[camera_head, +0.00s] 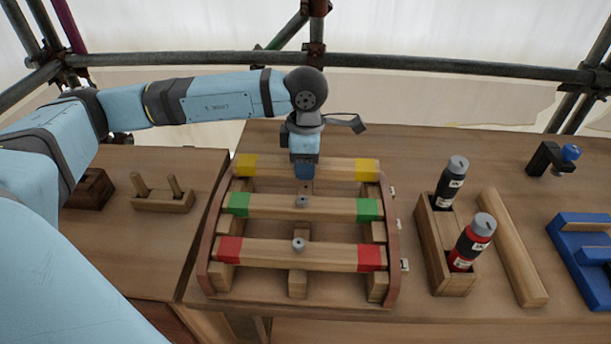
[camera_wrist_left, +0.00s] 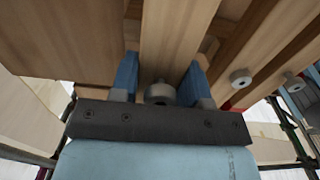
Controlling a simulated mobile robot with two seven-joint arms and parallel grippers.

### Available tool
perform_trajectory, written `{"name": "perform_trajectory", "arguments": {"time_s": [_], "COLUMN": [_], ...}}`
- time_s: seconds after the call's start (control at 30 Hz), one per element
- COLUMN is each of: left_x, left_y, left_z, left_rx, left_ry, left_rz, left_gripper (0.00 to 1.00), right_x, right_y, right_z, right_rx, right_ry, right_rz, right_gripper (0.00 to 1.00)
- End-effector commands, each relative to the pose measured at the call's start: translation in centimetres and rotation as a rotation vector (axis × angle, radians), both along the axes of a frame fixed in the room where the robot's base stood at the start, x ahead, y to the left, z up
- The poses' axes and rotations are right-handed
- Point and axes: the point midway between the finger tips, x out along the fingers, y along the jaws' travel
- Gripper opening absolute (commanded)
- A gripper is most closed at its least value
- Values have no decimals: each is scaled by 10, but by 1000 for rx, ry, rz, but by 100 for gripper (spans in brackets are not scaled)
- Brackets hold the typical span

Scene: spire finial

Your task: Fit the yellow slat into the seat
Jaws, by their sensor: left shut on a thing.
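The yellow slat (camera_head: 337,168), a wooden bar with yellow ends, lies across the back of the wooden frame (camera_head: 392,245) in the head view. My left gripper (camera_head: 304,174) comes down on it near its middle. In the left wrist view, the blue fingers of my left gripper (camera_wrist_left: 160,78) stand on both sides of the yellow slat (camera_wrist_left: 177,35), shut on it, with a grey knob between them. The seat under the slat is hidden, so I cannot tell whether the slat is fully down. My right gripper is not in view.
The green slat (camera_head: 320,207) and red slat (camera_head: 318,256) lie across the frame in front. To the right are a wooden holder (camera_head: 430,230) with two bottles, a wooden roller (camera_head: 512,245), a blue part (camera_head: 570,235) and a clamp (camera_head: 553,158). A pegged block (camera_head: 163,201) stands left.

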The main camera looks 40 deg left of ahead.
Motion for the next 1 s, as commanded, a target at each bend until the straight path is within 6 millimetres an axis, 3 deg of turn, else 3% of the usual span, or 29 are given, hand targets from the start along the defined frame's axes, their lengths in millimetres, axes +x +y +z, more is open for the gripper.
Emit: {"name": "perform_trajectory", "arguments": {"time_s": [0.27, 0.63, 0.67, 0.77, 1.0], "left_x": [0, 0, 0, 0, 0], "left_y": [0, 0, 0, 0, 0], "left_z": [-38, -44, -43, -42, -42], "left_rx": [1, 0, 0, 1, 1], "left_ry": [1, 0, 0, 1, 1], "left_rz": [-1, 0, 0, 0, 0], "left_gripper": [14, 14, 45, 68, 68], "right_x": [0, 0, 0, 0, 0], "right_y": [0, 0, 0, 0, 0], "right_z": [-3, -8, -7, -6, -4], "right_rx": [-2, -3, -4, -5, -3], "right_ry": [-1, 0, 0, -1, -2], "right_rz": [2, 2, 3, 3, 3], "right_gripper": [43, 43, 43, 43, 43]}}
